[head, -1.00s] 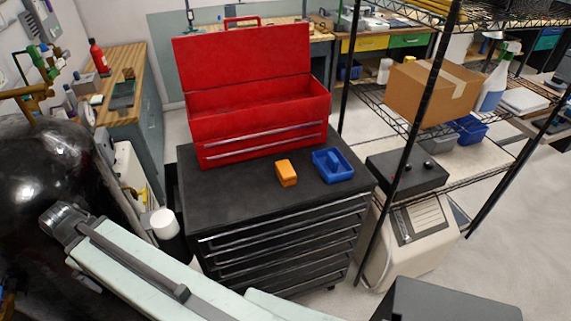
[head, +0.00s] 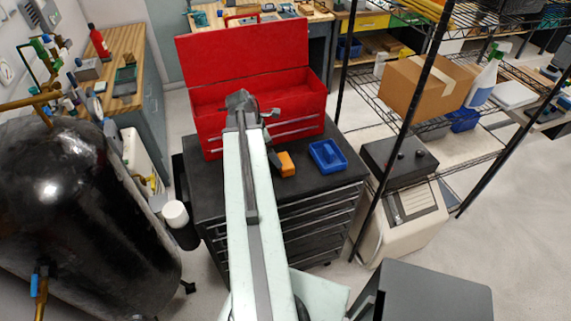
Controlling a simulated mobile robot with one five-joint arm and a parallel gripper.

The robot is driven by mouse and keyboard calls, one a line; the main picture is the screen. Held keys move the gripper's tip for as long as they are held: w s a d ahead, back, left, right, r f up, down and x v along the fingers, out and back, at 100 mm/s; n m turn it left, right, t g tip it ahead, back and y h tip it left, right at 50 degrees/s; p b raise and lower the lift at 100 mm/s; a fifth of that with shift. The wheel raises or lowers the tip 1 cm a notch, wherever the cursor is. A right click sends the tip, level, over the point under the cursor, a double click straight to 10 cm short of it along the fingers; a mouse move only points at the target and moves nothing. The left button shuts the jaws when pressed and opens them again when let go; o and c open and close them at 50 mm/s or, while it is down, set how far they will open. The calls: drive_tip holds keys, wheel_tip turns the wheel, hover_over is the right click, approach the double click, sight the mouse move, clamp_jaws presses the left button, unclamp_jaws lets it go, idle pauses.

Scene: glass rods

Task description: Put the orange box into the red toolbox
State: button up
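The orange box (head: 287,164) lies on the black top of the drawer cabinet, in front of the red toolbox. The red toolbox (head: 313,100) stands at the back of the cabinet with its lid up and its inside open. My arm reaches up the middle of the head view, and its dark joint covers part of the toolbox front. My gripper is mostly hidden behind my arm. A small dark part shows just left of the orange box, but its fingers cannot be made out, nor whether they touch the box.
A blue tray (head: 328,156) lies right of the orange box on the black cabinet (head: 330,180). A wire shelf with a cardboard box (head: 425,88) stands to the right. A large black tank (head: 80,220) stands on the left. Open floor shows at the far right.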

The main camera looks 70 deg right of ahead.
sight(284, 161)
drive_tip(key=b+x, duration=0.3)
drive_tip(key=x, duration=0.1)
drive_tip(key=s+b+x, duration=0.1)
drive_tip(key=b+x, duration=0.3)
drive_tip(key=shift+s+d+b, duration=0.2)
drive_tip(key=shift+b, duration=0.1)
drive_tip(key=shift+r, duration=0.1)
drive_tip(key=shift+c, duration=0.3)
drive_tip(key=c, duration=1.5)
